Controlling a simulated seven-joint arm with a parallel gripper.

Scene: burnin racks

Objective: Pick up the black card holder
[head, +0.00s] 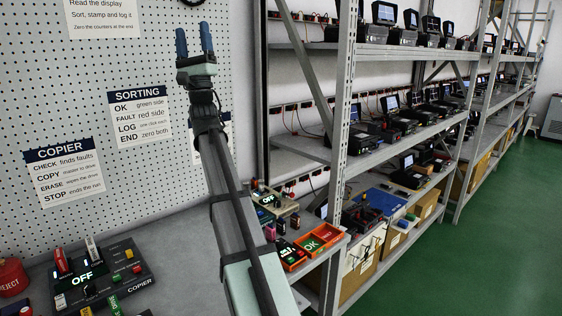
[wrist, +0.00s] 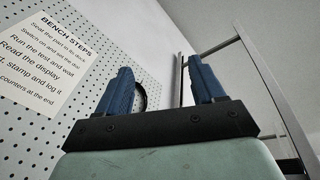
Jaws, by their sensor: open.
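My gripper (head: 194,36) is raised high in front of the pegboard, its two blue fingers pointing up. It is open with nothing between the fingers, and the wrist view shows the same empty gap (wrist: 158,78). I cannot make out the black card holder for certain. Several small upright pieces stand on the bench near its right end, among them a dark one (head: 281,226) and a purple one (head: 269,232); they are too small to identify. My gripper is far above and to the left of them. My arm hides part of the bench.
A black copier box (head: 130,268) showing OFF and a red reject container (head: 11,278) are at the lower left. Orange trays (head: 311,244), one marked OK, sit at the bench's right end, near a small device (head: 270,200). Metal racks (head: 341,120) full of devices stand right.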

